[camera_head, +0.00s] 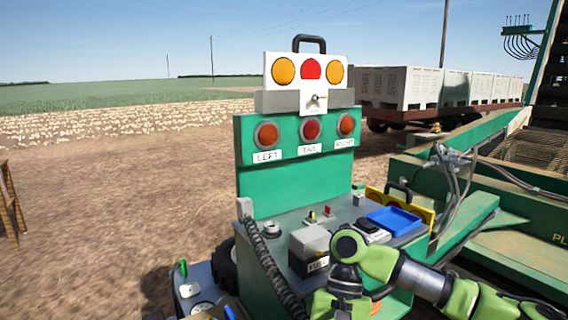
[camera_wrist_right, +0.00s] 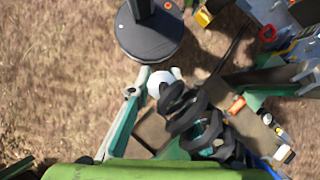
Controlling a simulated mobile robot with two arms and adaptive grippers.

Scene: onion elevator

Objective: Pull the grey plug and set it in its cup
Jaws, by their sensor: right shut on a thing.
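In the right wrist view, a pale rounded piece (camera_wrist_right: 159,83), which looks like the grey plug, sits between the fingertips of my right gripper (camera_wrist_right: 161,77). A black coiled cable (camera_wrist_right: 190,115) runs close beside it and covers much of the right finger. The gripper is shut on this piece, over brown ground. In the head view, my right arm reaches in from the lower right and its gripper is out of sight. The coiled cable (camera_head: 270,265) hangs down the console's left side. I cannot make out the plug's cup for certain. My left gripper is not in view.
The green console (camera_head: 290,190) carries lamps labelled LEFT, TAIL and RIGHT. A grey box (camera_head: 310,243) and a blue tray (camera_head: 394,220) are on its deck. A dark round disc (camera_wrist_right: 150,38) with a post stands beyond the right fingertips. Open soil lies left.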

